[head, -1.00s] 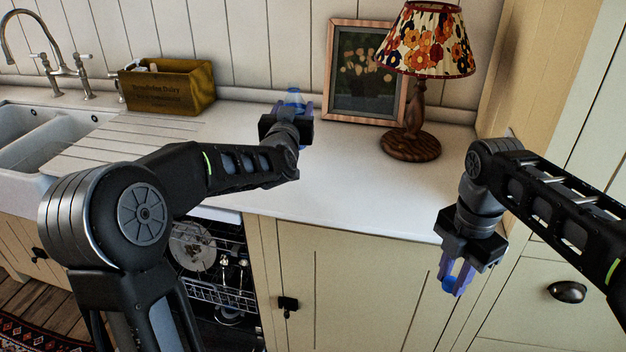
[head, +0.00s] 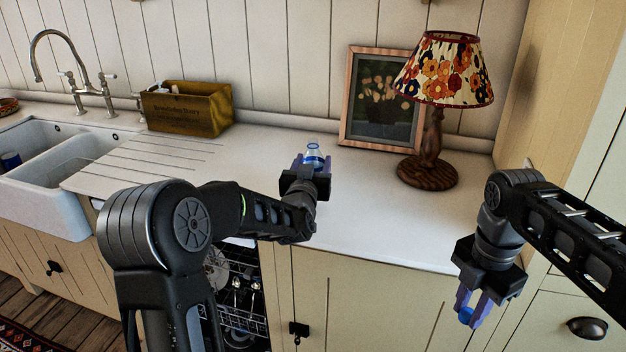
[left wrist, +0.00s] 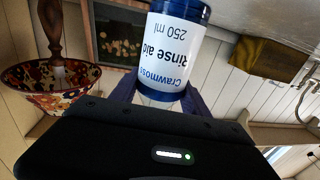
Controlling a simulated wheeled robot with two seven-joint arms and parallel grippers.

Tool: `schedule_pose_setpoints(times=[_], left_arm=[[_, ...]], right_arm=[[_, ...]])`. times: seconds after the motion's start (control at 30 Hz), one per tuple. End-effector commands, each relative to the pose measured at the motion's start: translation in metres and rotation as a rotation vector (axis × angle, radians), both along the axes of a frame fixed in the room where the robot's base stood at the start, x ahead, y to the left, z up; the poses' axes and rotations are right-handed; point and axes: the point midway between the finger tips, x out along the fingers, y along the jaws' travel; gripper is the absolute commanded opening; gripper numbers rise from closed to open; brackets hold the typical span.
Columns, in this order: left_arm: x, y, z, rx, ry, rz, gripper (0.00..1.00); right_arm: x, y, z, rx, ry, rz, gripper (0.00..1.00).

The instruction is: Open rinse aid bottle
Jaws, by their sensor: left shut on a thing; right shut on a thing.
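The rinse aid bottle (head: 313,154) stands upright in my left gripper (head: 310,164), over the worktop near the picture frame. Its narrow, clear neck points up and has no cap on it. The left wrist view shows the bottle's white label (left wrist: 172,45) reading "Rinse aid 250 ml", upside down in the picture, between the shut fingers. Whether its base touches the worktop is hidden. My right gripper (head: 474,314) points down in front of the cabinet, below the worktop edge, shut on a small blue cap (head: 466,315).
A table lamp (head: 430,165) and framed picture (head: 378,105) stand behind and right of the bottle. A wooden box (head: 187,110) and sink (head: 60,165) are at left. An open dishwasher (head: 243,290) shows below. The worktop (head: 375,215) is clear at its middle front.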

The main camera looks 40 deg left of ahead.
Motion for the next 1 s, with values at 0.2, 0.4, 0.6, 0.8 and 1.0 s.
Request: schedule_pose_setpoints(times=[0.2,0.4,0.6,0.8,1.0], left_arm=[[0.0,0.0,-0.003,0.001,-0.002,-0.001,0.0],[0.0,0.0,-0.008,0.001,0.0,0.0,0.0],[0.0,0.0,-0.034,0.0,0.001,-0.001,0.0],[0.0,0.0,-0.04,0.0,-0.003,0.0,0.0],[0.0,0.0,-0.041,0.001,-0.003,-0.001,0.0]], right_arm=[[0.0,0.0,0.0,0.0,0.0,0.0,0.0],[0.0,0.0,0.001,0.0,0.0,0.0,0.0],[0.0,0.0,0.004,0.0,0.0,0.0,0.0],[0.0,0.0,0.004,0.0,0.0,0.0,0.0],[0.0,0.0,0.002,0.0,0.0,0.0,0.0]])
